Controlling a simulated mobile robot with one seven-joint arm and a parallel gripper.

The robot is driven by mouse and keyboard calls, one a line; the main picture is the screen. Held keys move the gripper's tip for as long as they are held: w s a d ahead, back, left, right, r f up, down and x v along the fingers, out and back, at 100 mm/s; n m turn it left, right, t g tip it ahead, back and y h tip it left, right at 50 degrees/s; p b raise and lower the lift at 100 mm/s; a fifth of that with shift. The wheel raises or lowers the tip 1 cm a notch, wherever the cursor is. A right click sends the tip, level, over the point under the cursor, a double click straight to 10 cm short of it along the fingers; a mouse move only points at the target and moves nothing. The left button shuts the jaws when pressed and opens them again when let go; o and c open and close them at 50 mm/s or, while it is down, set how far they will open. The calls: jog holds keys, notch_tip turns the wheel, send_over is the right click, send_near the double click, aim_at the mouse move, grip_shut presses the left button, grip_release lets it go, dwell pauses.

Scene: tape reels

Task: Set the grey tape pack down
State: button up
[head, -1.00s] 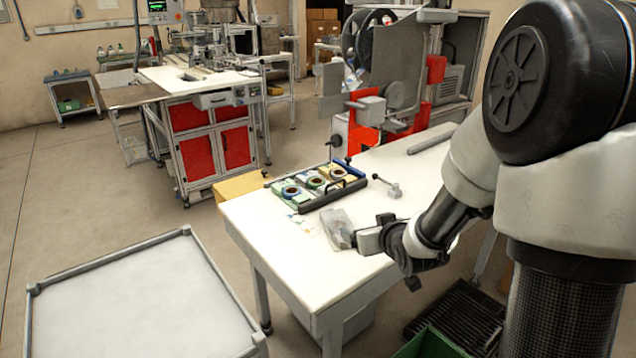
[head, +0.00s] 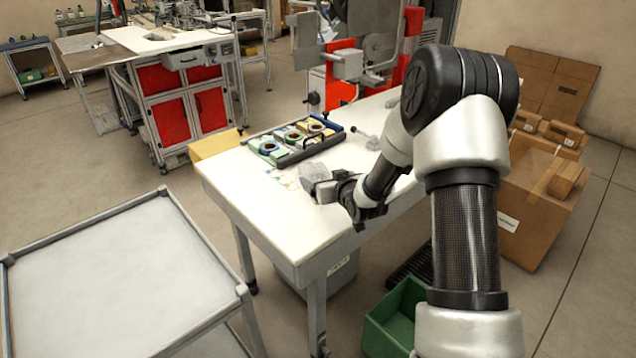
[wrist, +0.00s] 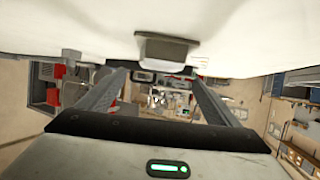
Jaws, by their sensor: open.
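The grey tape pack (wrist: 168,48) shows as a small grey block against the white tabletop in the wrist view, which looks upside down. It lies just past the tips of my gripper (wrist: 160,76), roughly midway between the two spread fingers. In the head view a pale grey pack (head: 313,172) is on the white table (head: 290,225) near its front edge. My open gripper (head: 332,184) is low at its right side. I cannot tell whether a finger touches the pack, and its underside is hidden.
A black-framed tray (head: 284,157) with several tape reels stands behind the pack. A small grey handled piece (head: 364,138) lies to its right. The table's left front is clear. A grey cart (head: 110,270) stands left, a green bin (head: 388,318) below right, and cardboard boxes (head: 540,200) at right.

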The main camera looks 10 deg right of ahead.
aim_at(318, 175)
jog(key=shift+f+b+x, duration=0.15)
jog(key=shift+b+x, duration=0.15)
jog(key=shift+x, duration=1.1)
jog(key=shift+f+b+x, duration=0.15)
jog(key=shift+b+x, duration=0.15)
jog(key=shift+x, duration=1.1)
jog(key=shift+s, duration=0.2)
jog(key=shift+c, duration=0.4)
jog(key=c, duration=1.2)
jog(key=shift+r, duration=0.1)
